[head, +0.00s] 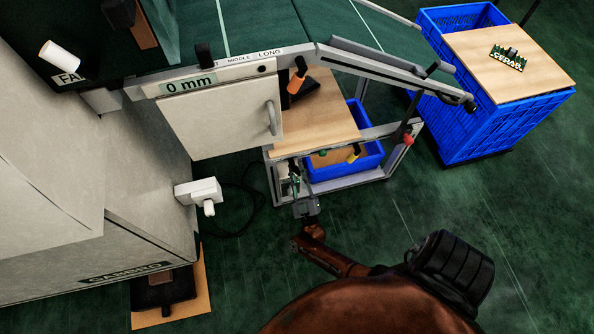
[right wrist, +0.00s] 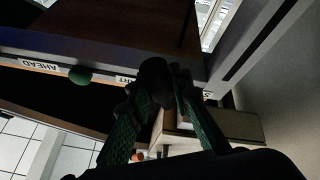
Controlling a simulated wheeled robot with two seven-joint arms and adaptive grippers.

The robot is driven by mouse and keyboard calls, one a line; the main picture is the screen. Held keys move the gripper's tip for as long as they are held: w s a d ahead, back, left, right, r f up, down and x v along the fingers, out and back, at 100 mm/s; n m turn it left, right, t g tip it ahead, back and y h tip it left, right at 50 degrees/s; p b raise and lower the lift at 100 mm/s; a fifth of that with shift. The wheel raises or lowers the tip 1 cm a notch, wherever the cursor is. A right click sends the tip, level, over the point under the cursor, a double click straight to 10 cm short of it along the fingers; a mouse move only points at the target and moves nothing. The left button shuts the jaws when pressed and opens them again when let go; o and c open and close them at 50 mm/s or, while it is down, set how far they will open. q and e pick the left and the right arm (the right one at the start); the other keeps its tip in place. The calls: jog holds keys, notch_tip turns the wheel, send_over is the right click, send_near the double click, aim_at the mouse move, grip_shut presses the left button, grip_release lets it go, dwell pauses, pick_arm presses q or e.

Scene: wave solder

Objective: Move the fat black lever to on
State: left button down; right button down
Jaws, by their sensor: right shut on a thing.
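My right gripper (head: 295,178) is at the lower front rail of the machine frame, just left of the green-knobbed lever. In the right wrist view its green-padded fingers (right wrist: 157,88) are closed around a fat black lever (right wrist: 154,70) with a rounded top. The lever stands at the labelled edge, to the right of a green ball knob (right wrist: 80,75). In the head view the gripper mostly hides the held lever, so its on or off position cannot be told. My left gripper is not in view.
A yellow knob (head: 353,155) and a red knob (head: 408,140) sit farther right along the frame. A blue crate (head: 345,168) stands beneath. A larger blue crate (head: 500,125) with a board on top stands at right. The white machine housing (head: 90,180) fills the left.

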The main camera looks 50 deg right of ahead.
jog(key=shift+a+n, duration=0.1)
jog(key=shift+n, duration=0.2)
jog(key=c, duration=1.7)
grip_release()
jog(key=shift+c, duration=0.2)
jog(key=shift+s, duration=0.1)
jog(key=v, duration=1.1)
jog(key=shift+s+f, duration=0.25)
jog(key=shift+s, duration=0.1)
jog(key=shift+w+a+y, duration=0.1)
jog(key=shift+y, duration=0.3)
